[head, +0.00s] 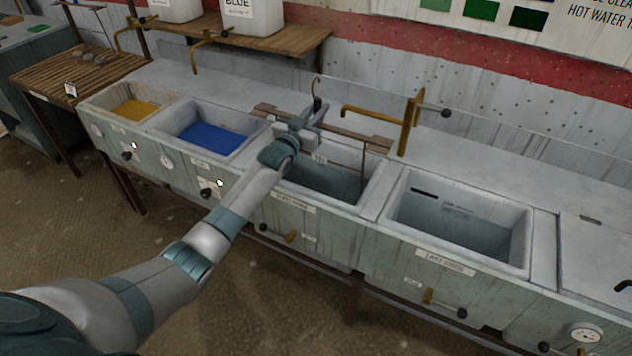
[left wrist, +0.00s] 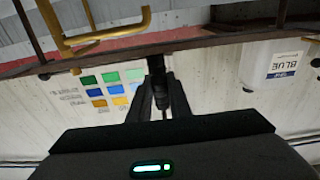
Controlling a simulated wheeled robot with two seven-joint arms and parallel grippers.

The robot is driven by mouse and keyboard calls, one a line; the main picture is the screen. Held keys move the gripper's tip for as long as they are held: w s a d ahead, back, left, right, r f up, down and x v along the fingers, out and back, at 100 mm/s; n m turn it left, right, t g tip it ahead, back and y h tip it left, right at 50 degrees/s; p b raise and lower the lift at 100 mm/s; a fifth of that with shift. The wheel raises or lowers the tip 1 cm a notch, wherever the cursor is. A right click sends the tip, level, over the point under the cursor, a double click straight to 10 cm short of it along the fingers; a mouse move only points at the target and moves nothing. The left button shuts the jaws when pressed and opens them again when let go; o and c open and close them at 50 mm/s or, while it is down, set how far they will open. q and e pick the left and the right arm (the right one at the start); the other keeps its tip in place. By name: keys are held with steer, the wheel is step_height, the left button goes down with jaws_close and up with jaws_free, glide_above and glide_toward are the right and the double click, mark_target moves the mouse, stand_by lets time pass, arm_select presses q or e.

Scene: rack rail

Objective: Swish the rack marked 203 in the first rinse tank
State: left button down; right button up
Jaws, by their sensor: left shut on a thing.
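The rack has a brown crossbar (head: 360,136) with a thin rod hanging down at its right end; a small pale tag (head: 319,160), too small to read surely, shows near its middle. It sits over the first rinse tank (head: 335,183), whose rod end reaches down inside the basin walls. My left gripper (head: 300,127) is shut on the rack's middle, near the upright hook. The tank's left part is hidden by my arm. My right gripper is out of view.
Right of it is the last rinse tank (head: 455,225). To the left are a blue tank (head: 212,137) and a yellow tank (head: 135,109). A brass tap (head: 408,122) stands behind the rinse tanks. A shelf (head: 290,42) holds white jugs (head: 252,17).

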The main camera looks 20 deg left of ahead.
arm_select(q)
steer(key=shift+s+r, duration=0.1)
steer(key=shift+r, duration=0.1)
steer(key=shift+s+a+p, duration=0.1)
steer(key=shift+s+p, duration=0.6)
steer(key=shift+p, duration=0.05)
steer(key=shift+w, duration=0.1)
steer(key=shift+w+f+b, duration=0.15)
steer(key=shift+w+b, duration=0.1)
steer(key=shift+b, duration=0.15)
steer(key=shift+w+d+b, duration=0.2)
steer(key=shift+w+b, duration=0.85)
steer(key=shift+w, duration=0.15)
steer(key=shift+a, duration=0.1)
stand_by(1.8)
stand_by(0.5)
